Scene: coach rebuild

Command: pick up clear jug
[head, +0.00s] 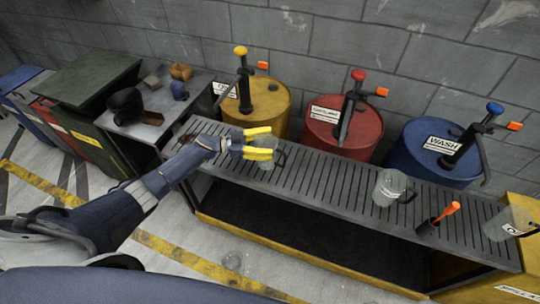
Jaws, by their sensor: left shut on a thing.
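My left gripper (262,143), with yellow fingers, reaches in from the left over the slatted grey bench (330,190). It is shut on a clear jug (267,163) with a dark handle on its right side. The fingers and arm hide part of this jug. I cannot tell whether its base touches the slats. A second clear jug (388,188) with a dark handle stands upright farther right on the bench. Another clear vessel (507,224) with a white label stands at the bench's right end. My right gripper is not in view.
Yellow (272,103), red (347,137) and blue (415,158) drums with pumps stand behind the bench. An orange-handled tool in a dark holder (428,228) is near the right end. A grey side table (160,125) with small items is at left. The slats between the two left jugs are clear.

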